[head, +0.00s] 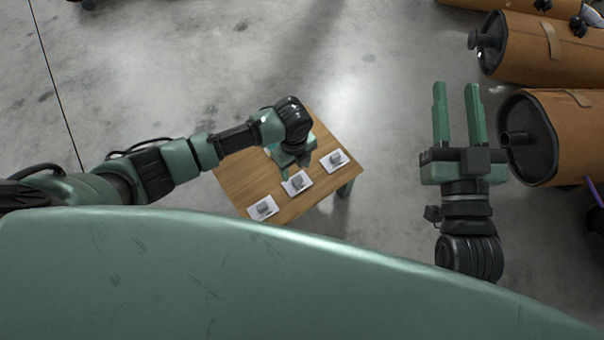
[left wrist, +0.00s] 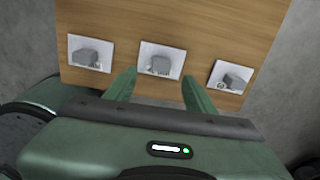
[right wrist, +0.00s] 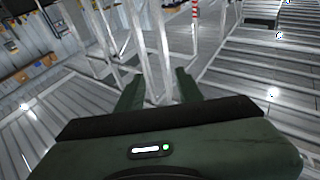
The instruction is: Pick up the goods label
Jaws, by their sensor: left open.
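Three white goods labels, each with a grey picture on it, lie flat in a row on a small wooden table (head: 238,178). In the head view they are the front label (head: 262,207), the middle label (head: 297,184) and the far label (head: 335,160). My left gripper (head: 297,168) is over the table beside the middle label, its fingers pointing down. In the left wrist view my left gripper (left wrist: 160,88) is open and empty, with the middle label (left wrist: 160,60) ahead between its fingers. My right gripper (head: 458,108) is open and empty, away from the table.
Brown cylindrical mufflers with black ends, one upper (head: 540,48) and one lower (head: 560,130), lie at the right, the lower one close to my right gripper. Grey concrete floor (head: 390,230) is clear around the table. The right wrist view shows metal racks (right wrist: 150,45).

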